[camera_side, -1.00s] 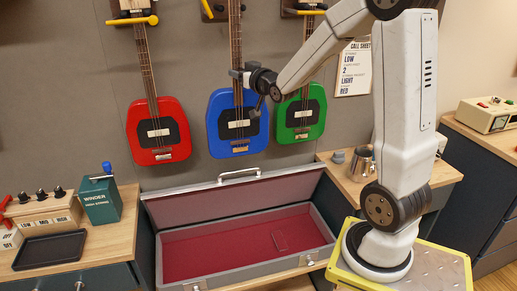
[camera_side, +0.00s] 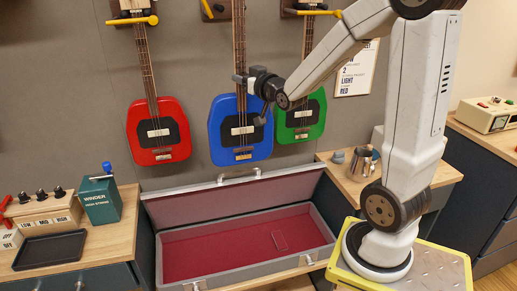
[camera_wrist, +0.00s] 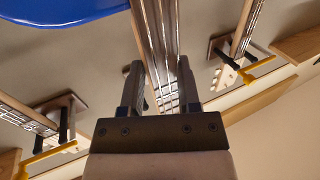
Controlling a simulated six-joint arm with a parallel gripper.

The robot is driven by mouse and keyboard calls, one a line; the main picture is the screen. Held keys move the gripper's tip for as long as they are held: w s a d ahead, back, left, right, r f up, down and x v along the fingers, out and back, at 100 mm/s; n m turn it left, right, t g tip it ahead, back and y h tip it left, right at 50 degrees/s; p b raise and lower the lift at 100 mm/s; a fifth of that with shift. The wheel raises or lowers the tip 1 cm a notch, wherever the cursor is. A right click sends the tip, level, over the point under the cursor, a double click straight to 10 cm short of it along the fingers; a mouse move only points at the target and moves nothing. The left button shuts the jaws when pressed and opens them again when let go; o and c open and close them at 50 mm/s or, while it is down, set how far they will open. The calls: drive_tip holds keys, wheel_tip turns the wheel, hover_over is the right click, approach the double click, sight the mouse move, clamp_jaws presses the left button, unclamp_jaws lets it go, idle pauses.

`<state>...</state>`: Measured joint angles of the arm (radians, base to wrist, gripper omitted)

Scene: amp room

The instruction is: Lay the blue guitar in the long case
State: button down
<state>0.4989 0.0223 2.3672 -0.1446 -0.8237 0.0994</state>
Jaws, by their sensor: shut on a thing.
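The blue guitar (camera_side: 220,140) hangs upright in front of the back wall, between the red and green guitars. My gripper (camera_side: 242,78) is shut on its neck, just above the body. In the wrist view, the fingers (camera_wrist: 160,85) stand on either side of the neck (camera_wrist: 157,35), and part of the blue body (camera_wrist: 65,10) shows at the top left. The long case (camera_side: 185,271) lies below with its lid raised against the back. Its red interior is empty of any guitar and has a small outlined patch at the right.
The red guitar (camera_side: 140,139) and green guitar (camera_side: 316,107) hang on either side, close to the blue one. A teal winder box (camera_side: 101,207) and black tray (camera_side: 48,250) stand on the left bench. A metal mug (camera_side: 361,163) stands on the right bench.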

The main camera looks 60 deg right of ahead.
drive_tip(key=shift+s+a+r, duration=0.15)
drive_tip(key=shift+s+a, duration=0.8)
drive_tip(key=shift+s+a+r, duration=0.1)
drive_tip(key=shift+s+a, duration=0.8)
drive_tip(key=shift+a, duration=0.05)
